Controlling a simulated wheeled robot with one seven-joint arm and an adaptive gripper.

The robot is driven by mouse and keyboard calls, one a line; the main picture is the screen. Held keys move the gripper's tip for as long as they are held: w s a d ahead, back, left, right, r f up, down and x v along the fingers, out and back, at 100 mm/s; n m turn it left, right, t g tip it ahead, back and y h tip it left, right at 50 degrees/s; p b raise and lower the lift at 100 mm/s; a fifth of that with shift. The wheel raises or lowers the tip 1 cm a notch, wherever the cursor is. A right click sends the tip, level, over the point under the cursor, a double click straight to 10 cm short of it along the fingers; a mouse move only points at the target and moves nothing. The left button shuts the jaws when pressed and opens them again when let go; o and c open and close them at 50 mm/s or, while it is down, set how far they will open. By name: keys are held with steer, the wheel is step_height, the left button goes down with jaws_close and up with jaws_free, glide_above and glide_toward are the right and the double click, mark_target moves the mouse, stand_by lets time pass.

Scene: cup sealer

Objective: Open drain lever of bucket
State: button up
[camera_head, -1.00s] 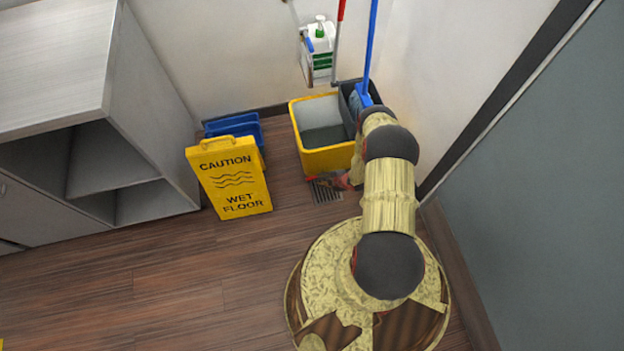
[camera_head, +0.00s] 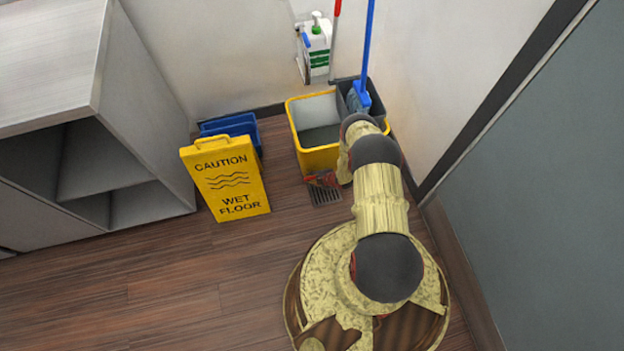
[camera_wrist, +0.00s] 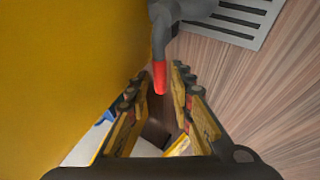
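The yellow bucket (camera_head: 318,158) stands by the back wall, and its yellow side (camera_wrist: 70,70) fills the left of the wrist view. The drain lever (camera_wrist: 159,78) has a red tip on a grey pipe (camera_wrist: 163,30) beside the bucket. My gripper (camera_wrist: 158,84) is open, with one finger on each side of the red tip. I see gaps at both sides, so it does not look clamped. In the head view my gripper (camera_head: 322,179) is low at the bucket's front, partly hidden by my arm.
A floor drain grate (camera_head: 326,196) lies in front of the bucket and also shows in the wrist view (camera_wrist: 238,14). A yellow wet-floor sign (camera_head: 228,180) and blue bins (camera_head: 232,126) stand to the left. A wall is close on the right.

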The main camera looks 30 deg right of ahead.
steer(key=shift+c, duration=1.2)
jaws_close()
